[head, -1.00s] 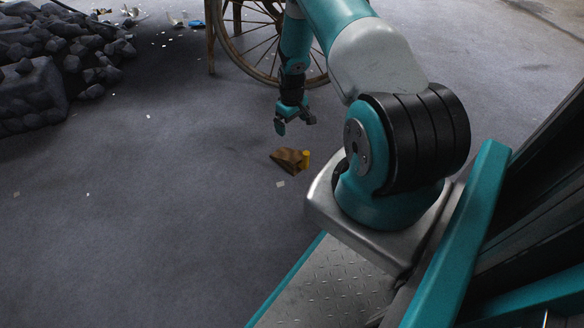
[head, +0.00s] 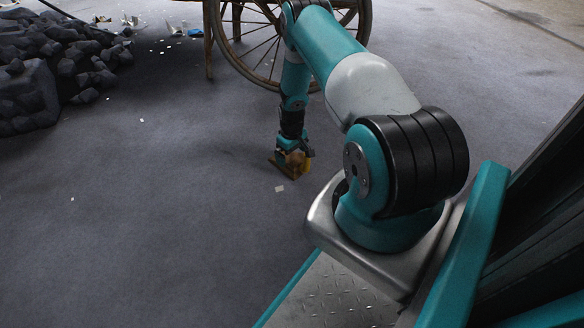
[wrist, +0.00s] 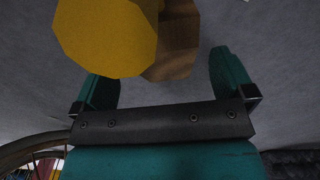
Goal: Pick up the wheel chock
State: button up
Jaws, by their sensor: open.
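In the wrist view the two teal fingers (wrist: 170,84) are spread apart. The brown wood of the chock (wrist: 177,42) shows beyond and between them, and its yellow end covers part of the left finger. I cannot tell whether a finger touches it.
A wooden cart with a large spoked wheel (head: 262,50) stands behind my arm. A heap of dark rocks (head: 45,75) lies at the upper left. Small pale scraps (head: 279,189) dot the floor. The floor left of the chock is clear.

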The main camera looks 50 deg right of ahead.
notch_tip(320, 180, down, 3)
jog(key=shift+r+b, duration=0.1)
jog(key=shift+b, duration=0.5)
jog(key=shift+r, duration=0.15)
jog(key=c, duration=1.2)
